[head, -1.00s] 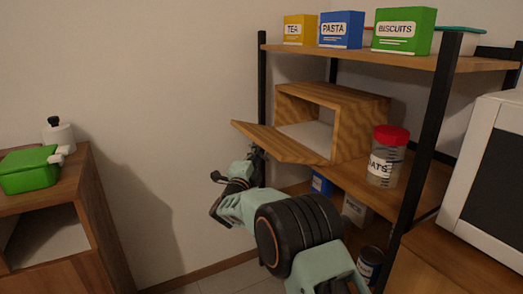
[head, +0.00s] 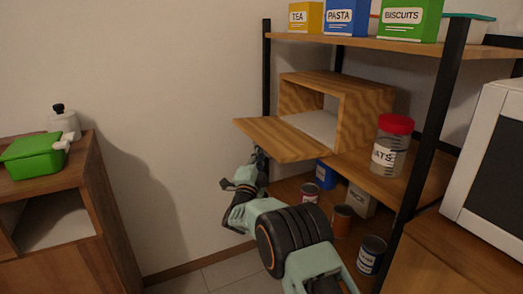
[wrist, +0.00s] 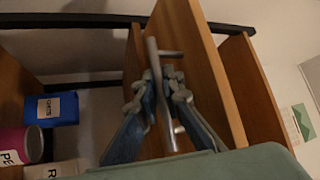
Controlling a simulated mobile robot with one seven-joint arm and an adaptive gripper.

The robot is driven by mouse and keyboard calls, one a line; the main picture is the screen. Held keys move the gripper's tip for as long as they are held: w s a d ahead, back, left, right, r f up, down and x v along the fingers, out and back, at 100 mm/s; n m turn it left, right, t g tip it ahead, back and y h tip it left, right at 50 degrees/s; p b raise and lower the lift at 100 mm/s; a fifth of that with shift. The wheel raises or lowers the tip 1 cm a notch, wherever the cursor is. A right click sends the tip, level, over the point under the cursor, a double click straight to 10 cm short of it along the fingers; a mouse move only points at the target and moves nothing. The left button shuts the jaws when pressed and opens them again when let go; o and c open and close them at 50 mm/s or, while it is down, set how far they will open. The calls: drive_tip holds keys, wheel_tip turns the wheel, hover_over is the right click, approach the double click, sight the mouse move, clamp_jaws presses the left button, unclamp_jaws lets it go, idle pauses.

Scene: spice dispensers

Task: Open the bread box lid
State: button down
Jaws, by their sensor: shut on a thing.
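The wooden bread box (head: 368,112) stands on the middle shelf of the rack, its front open onto a pale interior. Its lid (head: 275,138) is swung out and down, lying roughly level in front of the opening. My gripper (head: 260,160) is under the outer part of the lid. In the wrist view, the gripper (wrist: 163,97) is shut on the metal bar handle (wrist: 155,62) of the lid. The lid panel (wrist: 195,50) shows close behind the handle. In the head view the lid hides the handle.
A red-capped oats jar (head: 390,148) stands right of the box. Cans, including a brown one (head: 342,221), and boxes fill the lower shelf. Black rack posts (head: 440,110) and a white microwave (head: 490,165) are at right. A cabinet (head: 60,230) stands left, with clear floor between.

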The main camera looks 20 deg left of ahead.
drive_tip(key=c, duration=2.1)
unclamp_jaws()
drive_tip(key=v, duration=1.2)
